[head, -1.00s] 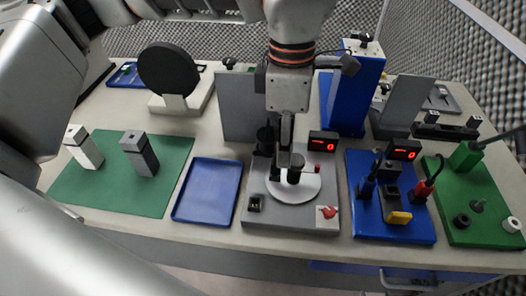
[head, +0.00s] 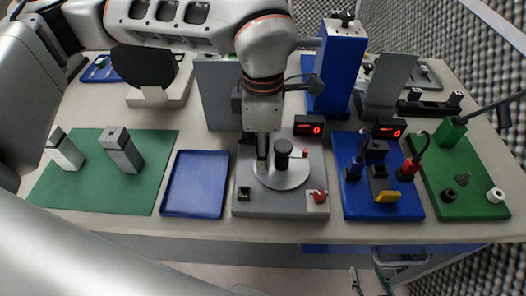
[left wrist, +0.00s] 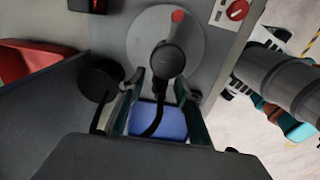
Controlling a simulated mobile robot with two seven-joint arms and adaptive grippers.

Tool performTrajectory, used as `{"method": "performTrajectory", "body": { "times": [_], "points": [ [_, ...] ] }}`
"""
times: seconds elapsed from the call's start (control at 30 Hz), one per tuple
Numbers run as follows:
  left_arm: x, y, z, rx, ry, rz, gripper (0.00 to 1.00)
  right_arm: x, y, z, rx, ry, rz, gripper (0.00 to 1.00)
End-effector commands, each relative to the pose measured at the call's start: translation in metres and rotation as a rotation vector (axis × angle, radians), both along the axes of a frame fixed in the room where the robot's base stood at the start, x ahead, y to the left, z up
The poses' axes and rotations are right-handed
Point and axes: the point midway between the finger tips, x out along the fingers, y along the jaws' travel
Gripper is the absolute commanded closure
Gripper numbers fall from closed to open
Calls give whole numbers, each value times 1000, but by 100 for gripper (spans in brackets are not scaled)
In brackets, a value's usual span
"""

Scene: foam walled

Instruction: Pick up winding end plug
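On the grey winding station (head: 240,206), a black upright plug-like post (head: 283,152) stands at the middle of a pale disc (head: 272,180). I take it for the winding end plug. My left gripper (head: 262,165) points down just left of it. A dark cord curves down from that top. My right gripper (head: 369,274) seems open and empty, low in the head view before the table's front edge, partly cut off.
An empty blue tray (head: 166,205) and a green mat (head: 60,200) with two blocks lie left. A blue board (head: 350,208) with red and black plugs stands right. A second black cylinder (left wrist: 100,80) stands near the left gripper. A grey panel (head: 218,100) rises behind.

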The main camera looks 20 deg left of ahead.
Motion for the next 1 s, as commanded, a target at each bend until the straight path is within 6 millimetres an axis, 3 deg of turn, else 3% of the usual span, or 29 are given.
{"method": "performTrajectory", "body": {
  "times": [0.2,0.33,0.77,1.0],
  "points": [
    [0,0,0,0,0,0,69,0,0,0,0,-1,0,60],
    [0,0,0,0,0,0,100,0,1,1,1,-1,1,60],
    [1,0,3,0,-2,0,100,0,1,1,2,-1,0,60],
    [1,0,27,-1,-5,2,100,1,2,3,4,-4,0,60]
  ]
}}
